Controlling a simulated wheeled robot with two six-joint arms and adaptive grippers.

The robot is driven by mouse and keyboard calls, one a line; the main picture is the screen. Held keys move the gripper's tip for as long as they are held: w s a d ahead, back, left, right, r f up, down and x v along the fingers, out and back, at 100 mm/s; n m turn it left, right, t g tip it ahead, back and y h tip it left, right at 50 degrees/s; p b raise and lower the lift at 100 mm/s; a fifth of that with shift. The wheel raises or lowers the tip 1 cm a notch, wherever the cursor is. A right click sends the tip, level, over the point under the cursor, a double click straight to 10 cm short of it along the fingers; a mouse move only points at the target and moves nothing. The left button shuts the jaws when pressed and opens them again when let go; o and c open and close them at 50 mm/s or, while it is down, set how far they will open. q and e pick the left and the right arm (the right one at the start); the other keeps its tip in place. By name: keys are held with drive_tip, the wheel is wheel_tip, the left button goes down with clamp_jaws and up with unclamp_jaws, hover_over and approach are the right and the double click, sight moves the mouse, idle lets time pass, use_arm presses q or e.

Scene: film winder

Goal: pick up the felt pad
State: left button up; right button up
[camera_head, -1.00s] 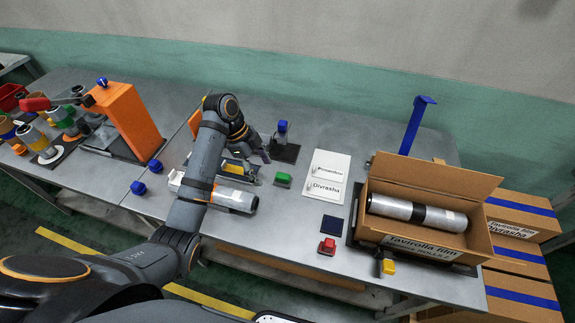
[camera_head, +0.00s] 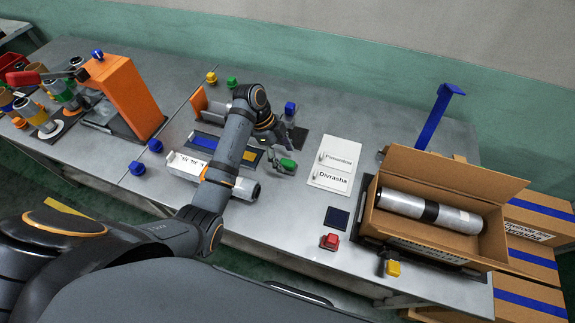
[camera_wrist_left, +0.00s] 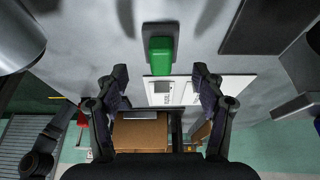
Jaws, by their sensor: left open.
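A small green block (camera_head: 287,164), which I take for the felt pad, sits on a grey plate on the table, left of the white sheets. In the left wrist view the green block (camera_wrist_left: 160,52) lies ahead, between the lines of the two fingers. My left gripper (camera_head: 289,143) is close to the block in the head view, just behind it in the picture. In the left wrist view my left gripper (camera_wrist_left: 161,82) has its fingers apart with nothing between them. My right gripper is not in view.
White labelled sheets (camera_head: 336,163) lie to the right. A dark blue square (camera_head: 337,217), a red block (camera_head: 329,241) and an open carton (camera_head: 384,214) with a film roll are further right.

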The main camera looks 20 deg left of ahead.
sight(287, 162)
use_arm(q)
drive_tip(key=x, duration=0.3)
drive_tip(key=shift+w+d+f, duration=0.1)
drive_tip(key=shift+f, duration=0.25)
drive_tip(key=c, duration=1.2)
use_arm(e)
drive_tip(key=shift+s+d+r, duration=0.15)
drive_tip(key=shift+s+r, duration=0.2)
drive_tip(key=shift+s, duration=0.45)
